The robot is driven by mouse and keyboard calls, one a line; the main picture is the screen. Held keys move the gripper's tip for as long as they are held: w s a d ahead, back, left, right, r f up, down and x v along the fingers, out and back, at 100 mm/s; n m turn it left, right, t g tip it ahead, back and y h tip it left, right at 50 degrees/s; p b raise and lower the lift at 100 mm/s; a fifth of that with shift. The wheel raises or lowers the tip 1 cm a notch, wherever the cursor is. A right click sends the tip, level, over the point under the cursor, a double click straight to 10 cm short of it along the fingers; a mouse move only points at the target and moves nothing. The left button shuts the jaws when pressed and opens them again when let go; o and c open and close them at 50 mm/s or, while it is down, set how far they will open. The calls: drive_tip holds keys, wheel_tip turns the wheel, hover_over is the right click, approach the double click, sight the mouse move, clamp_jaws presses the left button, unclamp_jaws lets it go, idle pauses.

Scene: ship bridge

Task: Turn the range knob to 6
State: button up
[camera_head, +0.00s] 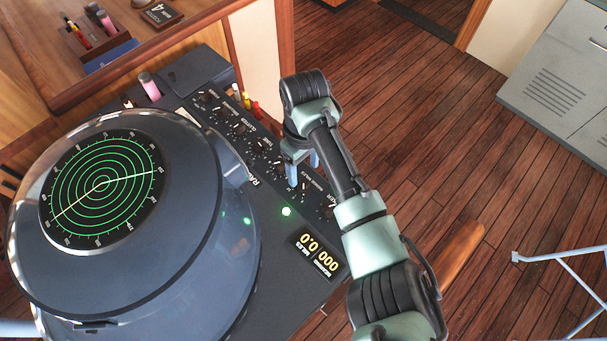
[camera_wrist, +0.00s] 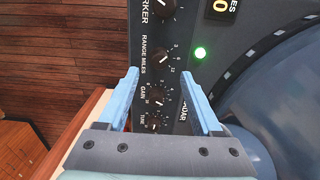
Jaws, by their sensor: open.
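The range knob (camera_wrist: 160,57) is a small dark knob with a light pointer line, beside the label RANGE MILES on the radar's dark panel. Small numbers stand on its right side; I cannot tell for sure which one the pointer marks. My gripper (camera_wrist: 162,80) is open and empty, its blue fingers spread to either side of the knob row. In the wrist view the range knob lies just beyond the fingertips, and the gain knob (camera_wrist: 157,98) shows between the fingers. In the head view my gripper (camera_head: 303,172) is over the panel's edge, partly hiding the knobs there.
The marker knob (camera_wrist: 161,8) and tune knob (camera_wrist: 153,126) stand in the same row. A green lamp (camera_head: 286,211) glows near a yellow-digit display (camera_head: 318,255). The round radar housing (camera_head: 120,230) rises at left. Open wooden floor (camera_head: 440,150) lies at right.

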sight(304, 184)
wheel_tip(304, 184, down, 6)
drive_tip(key=shift+f, duration=0.2)
drive_tip(key=shift+p, duration=0.3)
clamp_jaws()
